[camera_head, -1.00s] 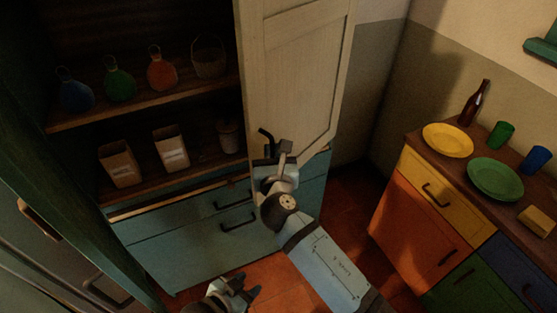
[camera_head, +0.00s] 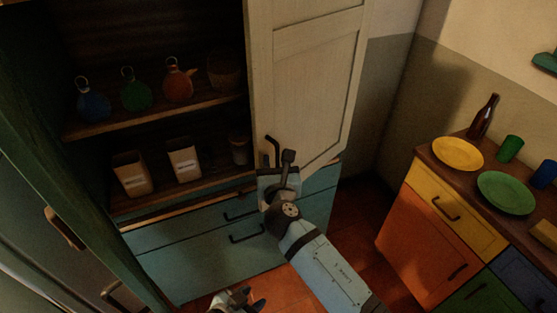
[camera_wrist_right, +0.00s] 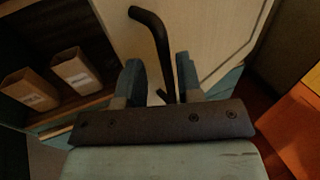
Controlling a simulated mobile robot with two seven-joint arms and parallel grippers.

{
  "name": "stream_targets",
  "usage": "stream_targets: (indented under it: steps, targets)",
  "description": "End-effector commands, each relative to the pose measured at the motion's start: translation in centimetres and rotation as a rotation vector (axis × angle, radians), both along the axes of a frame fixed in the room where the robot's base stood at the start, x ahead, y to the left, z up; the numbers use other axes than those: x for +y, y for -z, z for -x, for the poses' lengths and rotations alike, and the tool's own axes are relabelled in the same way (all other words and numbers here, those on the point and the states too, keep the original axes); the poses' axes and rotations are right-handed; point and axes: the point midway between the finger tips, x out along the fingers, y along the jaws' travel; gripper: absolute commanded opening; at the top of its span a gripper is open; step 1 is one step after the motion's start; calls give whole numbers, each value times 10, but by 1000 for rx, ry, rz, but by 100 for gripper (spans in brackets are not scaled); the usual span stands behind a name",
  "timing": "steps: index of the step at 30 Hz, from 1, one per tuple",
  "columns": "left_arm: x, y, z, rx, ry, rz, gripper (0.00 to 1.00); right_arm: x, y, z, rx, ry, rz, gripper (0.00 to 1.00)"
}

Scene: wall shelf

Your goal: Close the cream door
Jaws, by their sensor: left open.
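The cream door (camera_head: 310,90) of the wall cupboard stands wide open, to the right of the shelves. Its dark bar handle (camera_head: 270,150) is near the door's lower left edge; it also shows in the right wrist view (camera_wrist_right: 152,35). My right gripper (camera_head: 281,165) is at the handle. In the right wrist view its two fingers (camera_wrist_right: 160,82) are apart, with the lower part of the handle between them, closer to the right finger. Contact cannot be made out. My left gripper (camera_head: 245,301) is open and empty at the bottom edge of the head view, partly cut off.
The open shelves hold flasks (camera_head: 136,95), a basket (camera_head: 224,72) and paper bags (camera_head: 184,160). Teal drawers (camera_head: 200,255) are below. A coloured counter (camera_head: 425,235) with plates (camera_head: 505,192) and a bottle (camera_head: 483,115) stands right. Floor shows between it and the drawers.

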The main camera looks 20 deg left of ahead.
Motion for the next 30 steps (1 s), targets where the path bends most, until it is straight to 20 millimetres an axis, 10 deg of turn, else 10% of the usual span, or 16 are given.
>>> stream_targets:
  steps: [13, 30]
  targets:
    - [0, 1, 0, 1, 0, 0, 43, -8, -3, 7, -5, 5, -3, 38]
    - [-2, 11, 1, 6, 4, 2, 43, -63, -2, 106, -5, 3, -2, 38]
